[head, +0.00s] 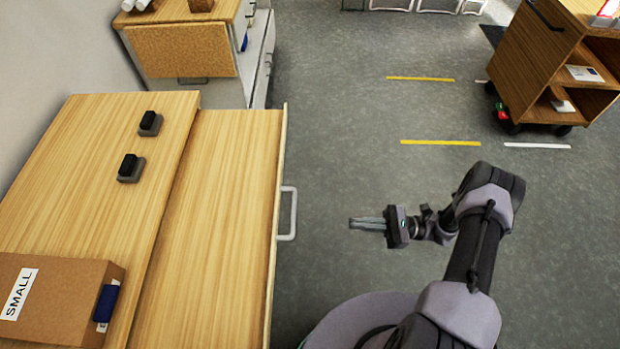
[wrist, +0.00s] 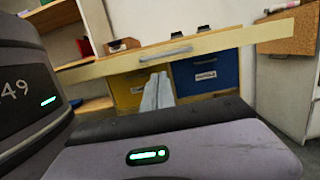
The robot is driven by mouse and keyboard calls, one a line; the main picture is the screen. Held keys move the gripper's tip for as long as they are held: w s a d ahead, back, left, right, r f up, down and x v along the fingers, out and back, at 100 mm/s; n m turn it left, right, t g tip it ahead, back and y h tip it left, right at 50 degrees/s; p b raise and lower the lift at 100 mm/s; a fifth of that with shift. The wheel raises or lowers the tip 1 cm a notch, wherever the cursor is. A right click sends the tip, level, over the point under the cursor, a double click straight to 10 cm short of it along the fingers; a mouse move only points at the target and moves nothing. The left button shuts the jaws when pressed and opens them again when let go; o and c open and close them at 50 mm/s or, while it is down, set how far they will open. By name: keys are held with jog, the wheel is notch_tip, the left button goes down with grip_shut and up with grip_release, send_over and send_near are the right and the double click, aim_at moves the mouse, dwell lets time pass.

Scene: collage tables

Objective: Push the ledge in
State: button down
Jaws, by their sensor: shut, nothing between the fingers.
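The ledge (head: 228,200) is a light wooden pull-out board. It sticks out to the right from under the table top (head: 85,210) in the head view. A pale grey handle (head: 289,214) is on its front edge. In the wrist view the ledge (wrist: 225,41) shows edge-on, with its handle (wrist: 166,52) near the middle. My gripper (head: 352,223) is shut and empty, to the right of the handle and apart from it, pointing left toward it. In the wrist view my gripper's fingers (wrist: 157,88) show just below the handle.
On the table top are two small black-topped blocks (head: 149,123) (head: 131,168) and a brown box (head: 65,295) marked SMALL. A yellow bin (wrist: 128,92) and a blue bin (wrist: 207,72) sit beneath the ledge. A wooden cart (head: 548,50) stands far right. Clear floor lies between.

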jog(key=a+r+b, duration=0.1)
jog(key=a+r, duration=0.1)
jog(key=a, duration=1.1)
jog(key=shift+s+a+r, duration=0.25)
jog(key=shift+a+r, duration=0.1)
jog(key=shift+a, duration=0.1)
